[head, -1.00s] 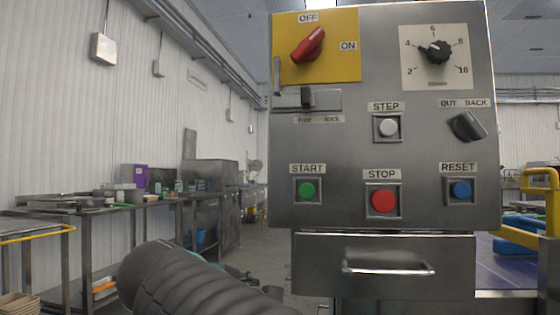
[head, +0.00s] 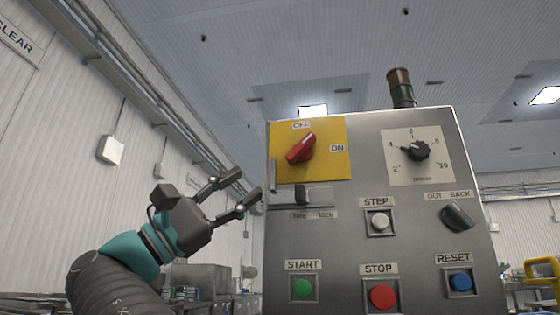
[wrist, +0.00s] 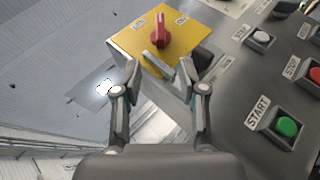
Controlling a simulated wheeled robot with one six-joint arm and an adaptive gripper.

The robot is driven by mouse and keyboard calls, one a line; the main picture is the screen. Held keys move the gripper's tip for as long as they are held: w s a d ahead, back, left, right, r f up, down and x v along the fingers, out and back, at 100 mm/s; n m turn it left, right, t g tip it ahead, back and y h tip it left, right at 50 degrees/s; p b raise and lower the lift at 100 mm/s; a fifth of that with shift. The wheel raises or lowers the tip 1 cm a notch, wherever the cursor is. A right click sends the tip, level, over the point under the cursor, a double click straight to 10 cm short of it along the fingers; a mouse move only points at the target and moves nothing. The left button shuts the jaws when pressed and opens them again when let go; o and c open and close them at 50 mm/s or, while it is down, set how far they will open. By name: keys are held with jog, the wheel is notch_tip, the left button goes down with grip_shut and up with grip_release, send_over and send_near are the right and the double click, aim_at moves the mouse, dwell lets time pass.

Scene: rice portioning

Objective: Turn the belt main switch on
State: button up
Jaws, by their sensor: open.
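The belt main switch is a red rotary handle (head: 300,148) on a yellow plate (head: 333,169) at the panel's upper left. OFF is above it and ON to its right. The handle is slanted, its upper end between the two labels. It also shows in the wrist view (wrist: 160,32), beyond the fingers. Below the plate, a dark slide knob (head: 302,195) sits above the "free" label, left of "lock". My gripper (head: 241,188) is open and empty, left of the panel, its fingers pointing up and right, apart from the switch.
The grey panel (head: 350,240) also carries a STEP button (head: 379,222), START (head: 303,288), STOP (head: 382,297), RESET (head: 460,282), an OUT/BACK knob (head: 457,216) and a numbered dial (head: 418,151). A stack light (head: 401,88) stands behind.

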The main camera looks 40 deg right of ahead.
aim_at(290, 154)
jog(key=p+x, duration=0.2)
jog(key=x, duration=1.1)
jog(key=shift+d+r, duration=0.1)
grip_shut()
